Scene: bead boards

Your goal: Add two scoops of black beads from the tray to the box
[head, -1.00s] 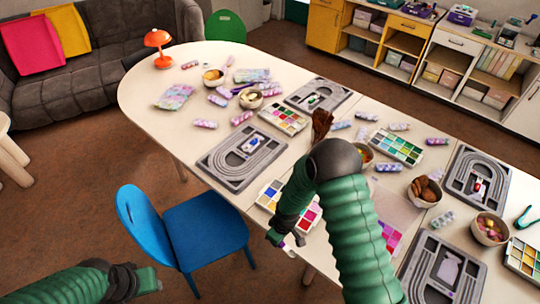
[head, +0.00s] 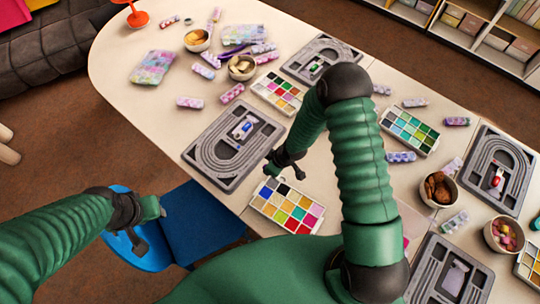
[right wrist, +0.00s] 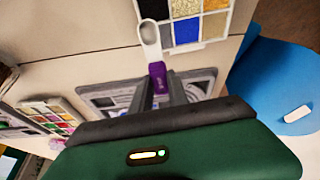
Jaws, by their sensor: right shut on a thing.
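My right gripper (head: 284,172) is shut on a scoop, by its purple handle (right wrist: 158,76). The scoop's pale bowl (right wrist: 150,40) points away from the fingers and looks empty. One dark compartment (head: 284,189) looks black. The tray also shows at the top of the right wrist view (right wrist: 229,22). A small white and blue box (head: 243,128) sits in the grey board (head: 205,160). My left gripper (head: 150,228) is over the blue chair, its fingers unclear.
Another bead tray (head: 409,130) lies to the right and one (head: 277,92) lies farther back. Bowls (head: 438,190), patterned tubes (head: 401,157) and more grey boards (head: 500,165) crowd the table. A blue chair (head: 200,228) stands at the near edge.

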